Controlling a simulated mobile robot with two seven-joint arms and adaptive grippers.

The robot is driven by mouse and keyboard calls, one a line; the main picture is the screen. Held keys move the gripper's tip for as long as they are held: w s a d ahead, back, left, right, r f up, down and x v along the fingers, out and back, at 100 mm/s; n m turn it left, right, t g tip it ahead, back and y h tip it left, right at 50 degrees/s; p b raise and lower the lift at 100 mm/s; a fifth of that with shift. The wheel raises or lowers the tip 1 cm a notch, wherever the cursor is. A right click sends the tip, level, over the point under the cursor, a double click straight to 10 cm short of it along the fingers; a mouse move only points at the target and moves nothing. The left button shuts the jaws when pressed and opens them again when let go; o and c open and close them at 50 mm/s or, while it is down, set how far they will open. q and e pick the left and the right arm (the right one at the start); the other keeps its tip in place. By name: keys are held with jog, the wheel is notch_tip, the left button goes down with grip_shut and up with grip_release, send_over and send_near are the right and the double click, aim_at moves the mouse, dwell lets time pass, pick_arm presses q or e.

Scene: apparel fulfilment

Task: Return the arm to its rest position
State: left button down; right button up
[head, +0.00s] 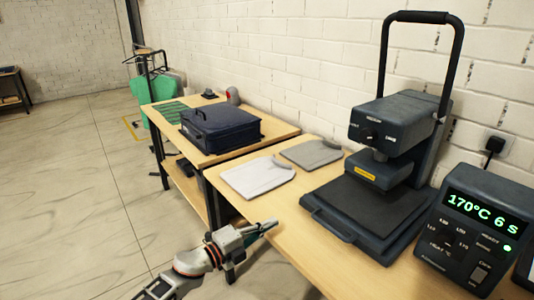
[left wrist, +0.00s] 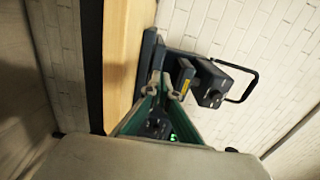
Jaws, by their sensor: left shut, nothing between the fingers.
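My left arm comes in from the bottom of the head view. My left gripper (head: 272,226) is shut and empty, beside the front edge of the near wooden table (head: 290,235). Its fingers point right toward the table; whether they are over its edge is hard to tell. In the left wrist view the green-sided fingers of the left gripper (left wrist: 162,88) reach toward the dark heat press (left wrist: 188,75), with nothing held. My right gripper is in neither view.
The heat press (head: 385,165) stands on the near table, with a control box (head: 475,228) reading 170°C 6 s. A white folded garment (head: 257,177) and a grey one (head: 311,152) lie left of it. A dark case (head: 222,128) sits on the farther table. Floor (head: 75,185) at left is clear.

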pick_arm(q)
jog(key=s+a+f+n+y, duration=0.4)
jog(key=s+a+f+n, duration=0.3)
jog(key=s, duration=0.4)
jog(key=s+a+f+n+y, duration=0.4)
jog(key=s+a+f+n, duration=0.4)
jog(key=s, duration=0.3)
jog(key=s+a+f+n+y, duration=0.3)
jog(key=s+a+f+n, duration=0.4)
jog(key=s, duration=0.4)
jog(key=shift+s+a+f+n+y, duration=0.35)
jog(key=shift+f+n, duration=0.3)
jog(key=shift+n, duration=0.45)
